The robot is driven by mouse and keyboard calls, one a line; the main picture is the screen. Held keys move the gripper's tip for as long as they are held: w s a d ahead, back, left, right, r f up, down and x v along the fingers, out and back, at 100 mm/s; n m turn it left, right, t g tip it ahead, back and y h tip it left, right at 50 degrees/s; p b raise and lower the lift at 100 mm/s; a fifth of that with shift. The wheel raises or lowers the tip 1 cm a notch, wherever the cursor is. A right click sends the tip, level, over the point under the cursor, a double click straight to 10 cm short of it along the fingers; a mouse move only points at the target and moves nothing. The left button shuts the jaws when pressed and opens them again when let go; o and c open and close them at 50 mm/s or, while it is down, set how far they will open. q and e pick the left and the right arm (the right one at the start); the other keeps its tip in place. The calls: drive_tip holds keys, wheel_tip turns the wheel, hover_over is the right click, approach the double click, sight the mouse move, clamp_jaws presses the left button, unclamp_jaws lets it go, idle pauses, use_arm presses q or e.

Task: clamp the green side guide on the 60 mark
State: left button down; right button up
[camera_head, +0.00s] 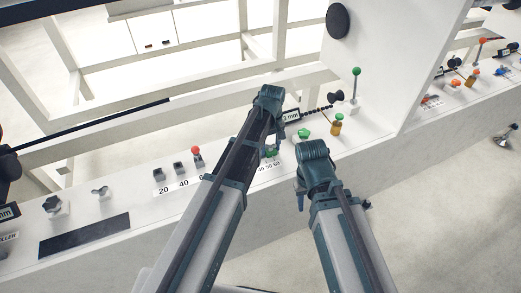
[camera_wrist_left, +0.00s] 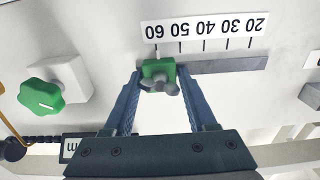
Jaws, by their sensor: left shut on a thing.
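The green side guide (camera_wrist_left: 150,70) sits on its dark rail (camera_wrist_left: 228,64) in the left wrist view, with a grey wing knob (camera_wrist_left: 160,86) on it. The printed scale (camera_wrist_left: 205,28) appears upside down there, and the guide lines up with the 60 mark at its left end. My left gripper (camera_wrist_left: 160,74) has its two fingers either side of the guide and is shut on it. In the head view the guide (camera_head: 270,154) is small and partly hidden by my left gripper (camera_head: 266,147). My right gripper (camera_head: 300,195) is to the right; its fingers are mostly hidden.
A green knob on a white block (camera_wrist_left: 42,95) stands beside the rail; it also shows in the head view (camera_head: 304,133). A green-topped lever (camera_head: 356,72) and an amber bottle-like part (camera_head: 336,128) stand to the right. A red-topped knob (camera_head: 196,151) is at left.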

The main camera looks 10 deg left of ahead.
use_arm(q)
drive_tip(key=shift+c, duration=1.6)
unclamp_jaws()
drive_tip(key=shift+r, duration=0.1)
wheel_tip(320, 180, up, 14)
drive_tip(key=p, duration=1.3)
drive_tip(key=shift+f+p, duration=0.2)
drive_tip(key=shift+p, duration=0.2)
drive_tip(key=s+d+m+y, duration=0.1)
drive_tip(key=s+m, duration=0.9)
drive_tip(key=s, duration=1)
drive_tip(key=shift+s+d+r+m, duration=0.15)
drive_tip(key=shift+s+d+m, duration=0.15)
drive_tip(key=shift+d, duration=0.35)
drive_tip(key=shift+o, duration=0.6)
drive_tip(key=shift+w, duration=0.1)
